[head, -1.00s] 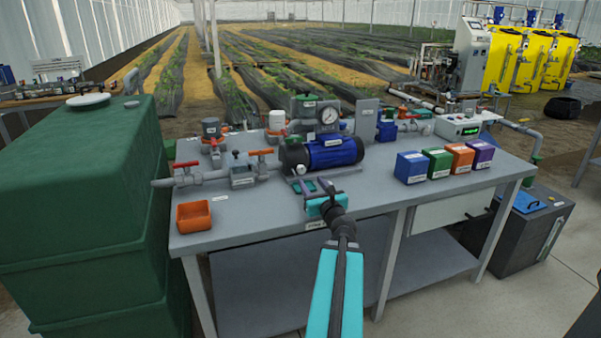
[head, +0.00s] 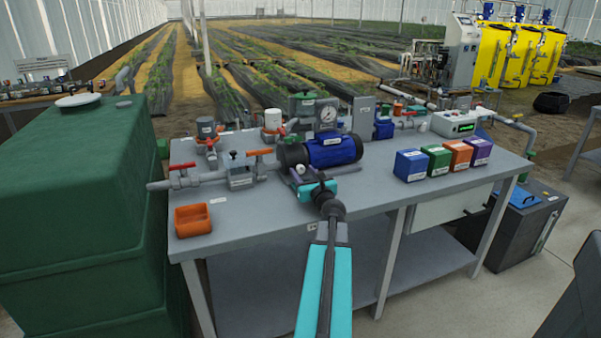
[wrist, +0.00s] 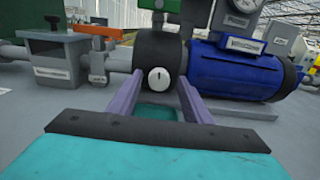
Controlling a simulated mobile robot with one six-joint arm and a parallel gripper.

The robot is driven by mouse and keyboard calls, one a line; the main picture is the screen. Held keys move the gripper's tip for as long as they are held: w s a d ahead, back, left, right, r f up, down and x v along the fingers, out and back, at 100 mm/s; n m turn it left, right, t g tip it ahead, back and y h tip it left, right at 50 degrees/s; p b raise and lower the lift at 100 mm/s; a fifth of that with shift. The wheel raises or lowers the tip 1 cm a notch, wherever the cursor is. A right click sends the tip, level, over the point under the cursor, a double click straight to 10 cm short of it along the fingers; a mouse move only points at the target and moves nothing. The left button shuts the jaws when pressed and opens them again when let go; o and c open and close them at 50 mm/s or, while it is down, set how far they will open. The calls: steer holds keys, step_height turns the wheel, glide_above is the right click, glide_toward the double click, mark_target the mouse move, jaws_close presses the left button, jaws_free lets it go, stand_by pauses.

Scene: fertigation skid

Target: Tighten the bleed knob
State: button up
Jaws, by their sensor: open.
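The bleed knob, seemingly the small white round knob (wrist: 159,79), sits on the front of the dark pump head (wrist: 150,50) in the wrist view. It also shows in the head view (head: 300,169), just beyond my gripper (head: 304,180). In the wrist view my gripper (wrist: 158,92) is open, with one purple finger on each side of the knob's line. The knob appears between the fingertips; I cannot tell whether they reach around it or stop short. The blue pump motor (head: 334,151) lies to the right of the pump head.
A grey pipe with an orange-handled valve (head: 184,172) runs to the left. A pressure gauge (head: 327,115) stands above the pump. An orange bin (head: 193,220) is at the bench's front left; blue, green, orange and purple boxes (head: 411,165) stand right.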

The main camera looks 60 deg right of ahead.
steer(key=c, duration=1.1)
steer(key=shift+o, duration=0.2)
steer(key=shift+r, duration=0.1)
steer(key=shift+m+p, duration=0.3)
steer(key=shift+p, duration=0.25)
steer(key=shift+m+p, duration=0.35)
steer(key=shift+m, duration=0.15)
